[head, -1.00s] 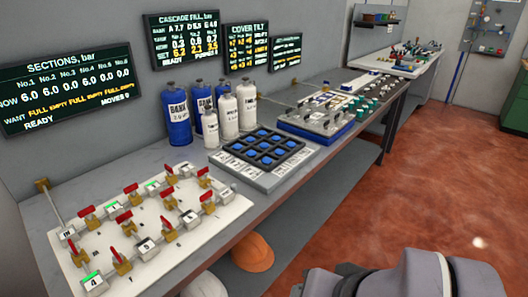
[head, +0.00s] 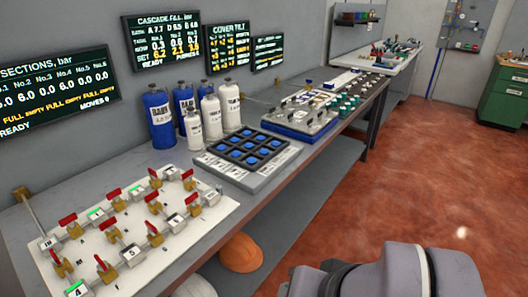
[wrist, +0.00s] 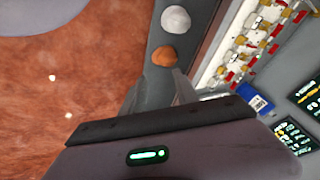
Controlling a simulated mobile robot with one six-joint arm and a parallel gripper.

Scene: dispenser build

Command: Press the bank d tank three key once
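A key panel (head: 203,163) with blue keys in a black grid lies flat on the bench in the head view, with white labels along its front and left edges. The labels are too small to read, so I cannot tell which key is bank D tank three. The cascade fill screen (head: 171,40) hangs on the wall above it. Blue and white tanks (head: 160,120) stand behind the panel.
A white valve board (head: 130,238) with red handles lies at the near left of the bench (head: 330,130). A blue-based panel with knobs (head: 300,120) stands beyond the keys. An orange helmet (head: 241,252) sits under the bench. The red floor is clear at right.

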